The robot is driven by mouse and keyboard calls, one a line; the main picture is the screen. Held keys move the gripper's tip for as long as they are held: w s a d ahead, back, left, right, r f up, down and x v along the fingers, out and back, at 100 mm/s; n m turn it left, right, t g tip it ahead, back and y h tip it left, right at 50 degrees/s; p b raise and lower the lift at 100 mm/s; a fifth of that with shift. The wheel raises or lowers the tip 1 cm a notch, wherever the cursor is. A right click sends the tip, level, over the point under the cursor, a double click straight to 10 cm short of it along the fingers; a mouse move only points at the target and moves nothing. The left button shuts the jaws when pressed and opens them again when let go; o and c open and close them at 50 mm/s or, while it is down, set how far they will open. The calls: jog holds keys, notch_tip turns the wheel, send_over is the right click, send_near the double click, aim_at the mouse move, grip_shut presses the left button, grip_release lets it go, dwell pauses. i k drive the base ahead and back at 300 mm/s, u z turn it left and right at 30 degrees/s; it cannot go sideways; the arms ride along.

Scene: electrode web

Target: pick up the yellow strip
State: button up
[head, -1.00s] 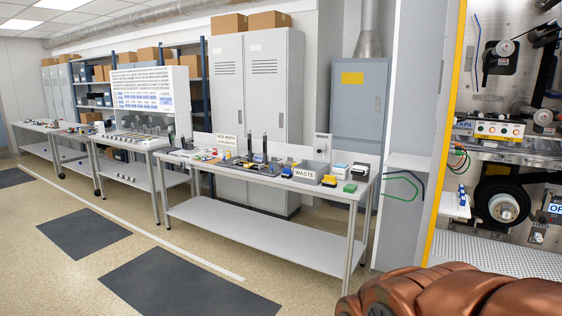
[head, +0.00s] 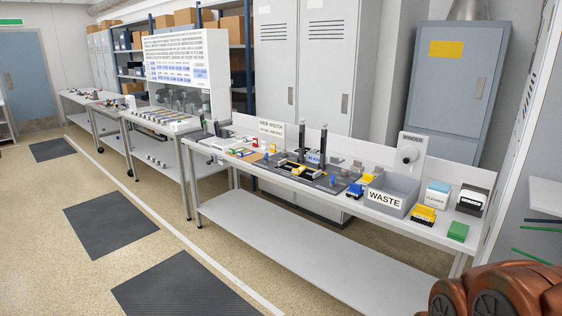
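Several small yellow items show on the near workbench (head: 330,245). A small yellow piece (head: 298,170) sits on a dark fixture with two black posts. Another yellow piece (head: 245,152) lies left of it among small parts. My gripper is not in view. Only a copper-coloured part of my arm shows at the bottom right corner.
Further benches run to the back left. Dark mats (head: 183,288) lie on open floor in front. A grey cabinet (head: 458,95) stands behind.

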aim_at(300, 168)
jog(key=u, duration=0.1)
jog(key=i, duration=0.5)
jog(key=u, duration=0.1)
jog(key=k, duration=0.6)
jog(key=u, duration=0.7)
jog(key=i, duration=0.9)
jog(key=u, duration=0.85)
jog(key=i, duration=1.75)
jog(key=z, duration=0.4)
jog(key=i, duration=1.3)
jog(key=z, duration=1.5)
jog(key=i, duration=0.6)
jog(key=z, duration=0.5)
